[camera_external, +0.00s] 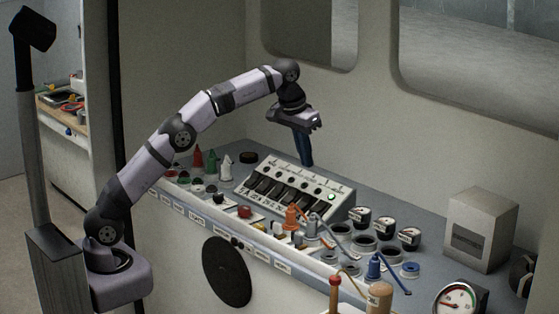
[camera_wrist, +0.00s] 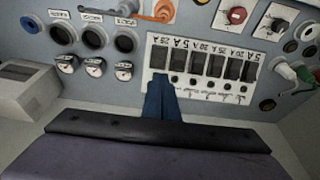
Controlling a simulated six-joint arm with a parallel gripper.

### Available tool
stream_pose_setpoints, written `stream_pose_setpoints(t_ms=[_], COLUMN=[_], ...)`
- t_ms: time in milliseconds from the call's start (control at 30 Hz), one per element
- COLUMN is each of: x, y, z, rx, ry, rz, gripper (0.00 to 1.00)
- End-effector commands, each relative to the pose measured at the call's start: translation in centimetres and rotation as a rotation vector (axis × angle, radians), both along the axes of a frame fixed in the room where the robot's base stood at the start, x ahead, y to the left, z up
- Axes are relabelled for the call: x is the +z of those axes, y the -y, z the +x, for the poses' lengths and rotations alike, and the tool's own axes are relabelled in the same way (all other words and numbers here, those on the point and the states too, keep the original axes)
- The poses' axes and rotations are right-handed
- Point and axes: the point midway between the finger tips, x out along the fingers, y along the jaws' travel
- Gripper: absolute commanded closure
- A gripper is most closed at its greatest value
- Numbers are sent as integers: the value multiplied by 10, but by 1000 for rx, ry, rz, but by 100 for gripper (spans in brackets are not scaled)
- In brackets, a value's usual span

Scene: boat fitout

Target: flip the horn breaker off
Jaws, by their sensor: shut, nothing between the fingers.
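The white breaker panel (camera_external: 330,186) carries a row of several black rocker switches, with a row of small round indicators along its far edge. In the wrist view the fingertips (camera_wrist: 159,79) overlap the leftmost switch's indicator area; contact cannot be told.
Several round gauges (camera_external: 409,237) stand right of the panel, with orange and blue levers (camera_external: 374,266) in front. A grey box (camera_external: 478,229) stands further right. Red, green and white cone-shaped items (camera_external: 211,161) are left of the panel. The wall with windows rises behind the console.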

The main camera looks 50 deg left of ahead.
Motion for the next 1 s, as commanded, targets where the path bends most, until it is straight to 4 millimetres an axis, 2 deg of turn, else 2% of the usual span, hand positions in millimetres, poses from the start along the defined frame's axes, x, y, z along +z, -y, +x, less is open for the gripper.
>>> stream_pose_setpoints(t_ms=[267,567,800,1000], x=[-39,-91,-114,-126], y=[0,-1,0,0], z=[10,26,26,26], rx=[1,2,0,0], ry=[-5,-5,-3,-1], rz=[1,2,1,0], gripper=[100,100,100,100])
